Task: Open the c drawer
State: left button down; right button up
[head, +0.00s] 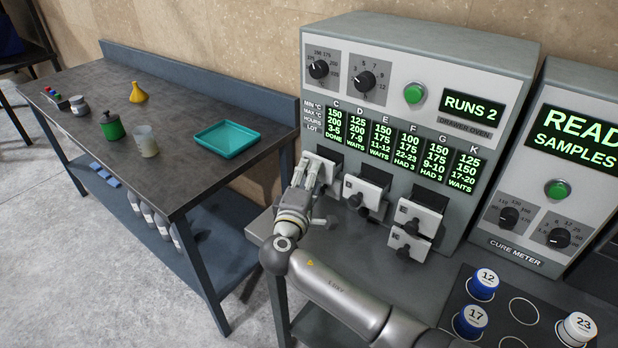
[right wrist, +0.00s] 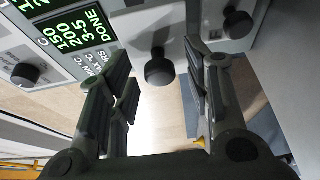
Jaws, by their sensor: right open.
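The c drawer (head: 328,164) is the leftmost white drawer front on the drawer oven (head: 455,60), below the C column that reads DONE. Its front is partly hidden behind my right gripper (head: 307,177) in the head view. In the right wrist view, my right gripper (right wrist: 160,98) is open, its dark fingers spread to either side. A black knob (right wrist: 160,68) on a pale front shows between the fingers, and I see no finger closed on it. My left gripper is not in view.
A second drawer (head: 372,190) and two stacked drawers (head: 418,218) stick out to the right. The cure meter (head: 560,170) stands further right, with numbered cups (head: 472,320) on a dark plate. A dark side table (head: 180,110) with a teal tray (head: 226,139) is at left.

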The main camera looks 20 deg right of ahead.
jog(key=v, duration=1.2)
